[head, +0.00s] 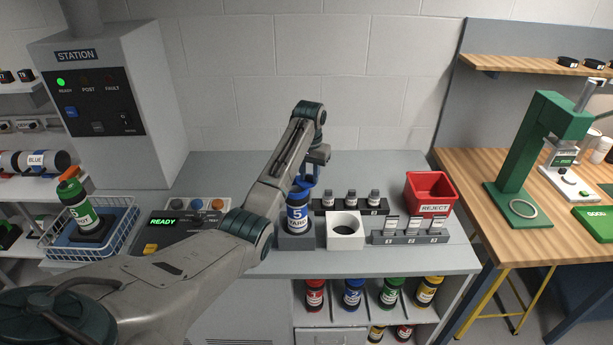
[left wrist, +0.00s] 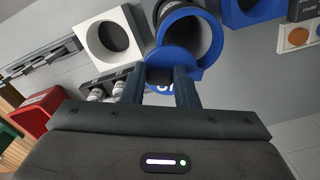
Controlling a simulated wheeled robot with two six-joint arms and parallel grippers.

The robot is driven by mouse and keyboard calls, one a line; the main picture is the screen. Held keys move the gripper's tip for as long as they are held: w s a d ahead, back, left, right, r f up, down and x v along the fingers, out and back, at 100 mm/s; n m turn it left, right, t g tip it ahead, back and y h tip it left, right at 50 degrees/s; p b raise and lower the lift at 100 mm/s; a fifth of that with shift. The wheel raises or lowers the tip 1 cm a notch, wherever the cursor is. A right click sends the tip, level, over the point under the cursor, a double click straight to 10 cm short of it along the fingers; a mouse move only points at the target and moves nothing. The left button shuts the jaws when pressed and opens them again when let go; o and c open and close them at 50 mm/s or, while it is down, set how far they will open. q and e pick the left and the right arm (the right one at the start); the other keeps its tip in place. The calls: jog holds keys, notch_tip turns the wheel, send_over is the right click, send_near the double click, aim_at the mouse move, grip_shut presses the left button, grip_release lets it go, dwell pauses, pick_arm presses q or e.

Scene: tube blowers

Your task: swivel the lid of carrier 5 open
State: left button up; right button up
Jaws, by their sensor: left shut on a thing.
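Carrier 5 (head: 297,217) is a blue and dark canister with a white "5" label, upright in a grey socket block (head: 296,242). In the left wrist view its blue-rimmed mouth (left wrist: 211,42) shows partly open, with a dark inside. Its round blue lid (left wrist: 178,57) sits turned off to one side, still overlapping part of the mouth. My left gripper (left wrist: 159,85) is shut on the lid's dark tab at the lid's edge. In the head view the left gripper (head: 311,170) is above the carrier, partly hidden by its own arm. My right gripper is not in view.
A white block with a round hole (head: 345,232) stands right of the carrier. A control panel with a READY display (head: 163,222) and a wire basket (head: 72,243) are at left.

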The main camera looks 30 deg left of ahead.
pick_arm(q)
jog(key=n, duration=0.2)
jog(key=w+n, duration=0.1)
jog(key=shift+w+a+n, duration=0.15)
jog(key=shift+w+n, duration=0.15)
jog(key=shift+n, duration=0.1)
jog(key=n, duration=0.1)
jog(key=w+n, duration=0.1)
jog(key=shift+a+n, duration=0.25)
jog(key=shift+n, duration=0.05)
jog(key=shift+w+a+n, duration=0.3)
jog(key=shift+a+n, duration=0.05)
jog(key=shift+n, duration=0.8)
jog(key=shift+w+a+n, duration=0.3)
jog(key=shift+a+n, duration=0.1)
jog(key=shift+n, duration=0.7)
jog(key=shift+w+a+n, duration=0.3)
jog(key=shift+a+n, duration=0.05)
jog(key=shift+n, duration=0.8)
jog(key=o, duration=1)
jog(key=shift+r, duration=0.1)
